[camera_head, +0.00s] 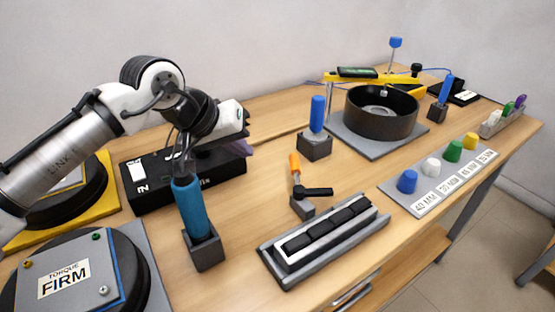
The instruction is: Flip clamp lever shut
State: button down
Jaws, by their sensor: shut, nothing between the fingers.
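The clamp (303,205) stands at mid-table on a small grey base. Its orange-tipped lever (295,165) points up, and a black arm (318,191) sticks out sideways to the right. My gripper (183,165) is to the left of the clamp, well apart from it, pointing down. Its fingers are shut and sit just above or in front of the top of a blue-handled tool (192,208); I cannot tell whether they touch it. Nothing shows between the fingers.
The blue-handled tool stands in a grey holder (204,250). A grey tray with black blocks (280,262) lies in front of the clamp. A blue-topped block (315,146) stands behind it. A round black pan (381,120) is farther back. Coloured knobs (408,181) line a right-hand panel.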

aim_at(297, 160)
jog(key=x, duration=0.6)
jog(key=d, duration=0.3)
jog(key=shift+w+f, duration=0.2)
jog(key=shift+d, duration=0.65)
jog(key=shift+w+d+r+m+p, duration=0.15)
jog(key=shift+d+r+m+p, duration=0.15)
jog(key=shift+p, duration=0.35)
jog(key=m+p, duration=0.1)
jog(key=d+m+g+h+p, duration=0.1)
jog(key=p, duration=0.1)
jog(key=shift+w+d+g, duration=0.2)
jog(key=shift+w+g, duration=0.1)
jog(key=shift+w+d+f+p, duration=0.1)
jog(key=shift+d+f+p, duration=0.25)
jog(key=shift+d, duration=0.25)
jog(key=shift+r, duration=0.1)
